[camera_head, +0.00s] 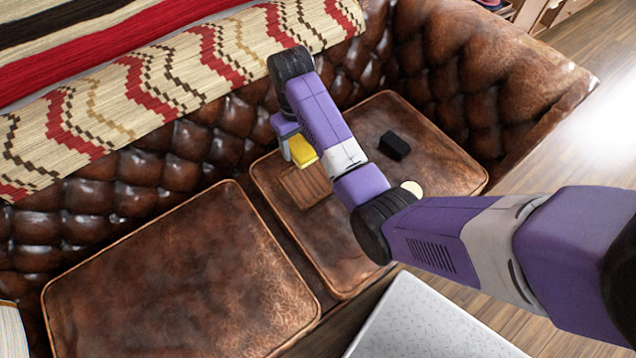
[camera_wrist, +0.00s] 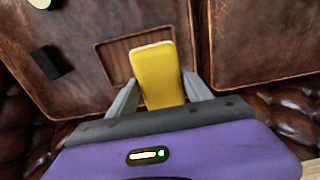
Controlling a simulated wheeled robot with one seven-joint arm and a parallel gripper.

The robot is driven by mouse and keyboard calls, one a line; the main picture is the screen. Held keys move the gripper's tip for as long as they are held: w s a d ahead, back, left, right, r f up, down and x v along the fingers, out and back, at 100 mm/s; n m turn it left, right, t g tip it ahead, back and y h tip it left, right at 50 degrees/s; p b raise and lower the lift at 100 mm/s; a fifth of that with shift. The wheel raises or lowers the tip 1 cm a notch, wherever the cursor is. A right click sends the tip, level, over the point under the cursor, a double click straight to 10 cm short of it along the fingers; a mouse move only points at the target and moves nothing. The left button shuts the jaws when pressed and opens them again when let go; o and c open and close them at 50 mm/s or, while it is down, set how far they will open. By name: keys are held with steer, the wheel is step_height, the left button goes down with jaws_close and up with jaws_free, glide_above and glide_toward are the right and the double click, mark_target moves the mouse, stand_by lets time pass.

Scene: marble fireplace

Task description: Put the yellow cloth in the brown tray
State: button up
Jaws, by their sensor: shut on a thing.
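The yellow cloth (camera_head: 302,150) is a small flat-faced block in my gripper (camera_head: 293,158), above the right seat cushion near the sofa back. In the wrist view the cloth (camera_wrist: 157,72) stands between the two fingers of my gripper (camera_wrist: 158,92), which is shut on it. The brown tray (camera_head: 305,186) is a shallow wooden tray lying on the same cushion, just in front of and below the cloth. In the wrist view the tray (camera_wrist: 118,52) lies beyond the cloth, which hides part of it.
A black block (camera_head: 395,145) lies on the right cushion (camera_head: 440,165), and a round cream-coloured thing (camera_head: 411,188) is nearer, partly hidden by my arm. The left cushion (camera_head: 180,280) is bare. The tufted sofa back (camera_head: 200,140) rises behind. A light grey surface (camera_head: 425,325) is in front.

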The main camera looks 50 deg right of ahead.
mark_target(304, 186)
steer(key=shift+d+f, duration=0.1)
steer(key=shift+d, duration=0.25)
steer(key=shift+f, duration=0.3)
step_height(304, 186, down, 19)
steer(key=b, duration=0.4)
steer(key=shift+b, duration=0.35)
steer(key=shift+f, duration=0.15)
steer(key=o, duration=0.9)
step_height(304, 186, up, 12)
steer(key=p, duration=0.3)
steer(key=shift+r, duration=0.2)
